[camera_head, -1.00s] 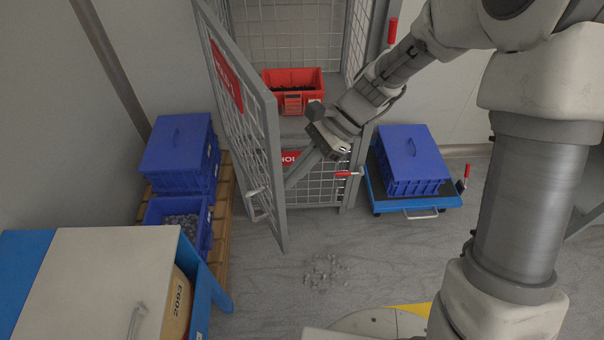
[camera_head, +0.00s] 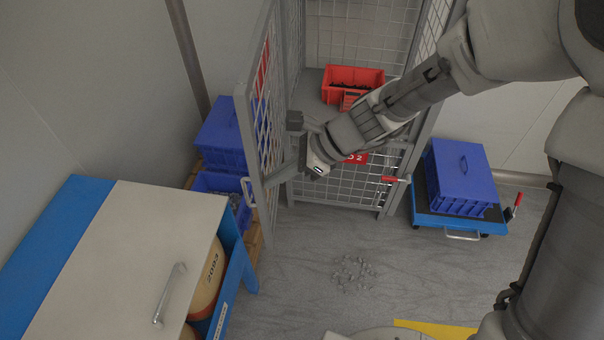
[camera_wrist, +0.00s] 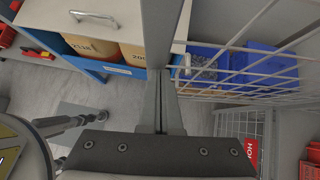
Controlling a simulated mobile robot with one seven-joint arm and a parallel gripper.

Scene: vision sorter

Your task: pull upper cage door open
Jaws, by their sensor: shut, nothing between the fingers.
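The upper cage door (camera_head: 271,130) is a grey mesh panel with a red sign seen nearly edge-on. It stands swung wide open to the left of the cage (camera_head: 365,35). A pale handle (camera_head: 247,191) sits on its outer edge. My gripper (camera_head: 277,181) is shut and empty on the door's inner side, close to its edge frame. In the wrist view my shut fingers (camera_wrist: 163,80) point at a grey frame post (camera_wrist: 161,35). Whether they touch it cannot be told.
A red bin (camera_head: 337,76) of dark parts stands in the cage. The lower cage door (camera_head: 330,190) is shut. Blue crates (camera_head: 222,140) lie behind the open door, near a white-topped cabinet (camera_head: 125,250). A blue trolley (camera_head: 430,216) stands right. Small grey bits (camera_head: 353,273) lie on open floor.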

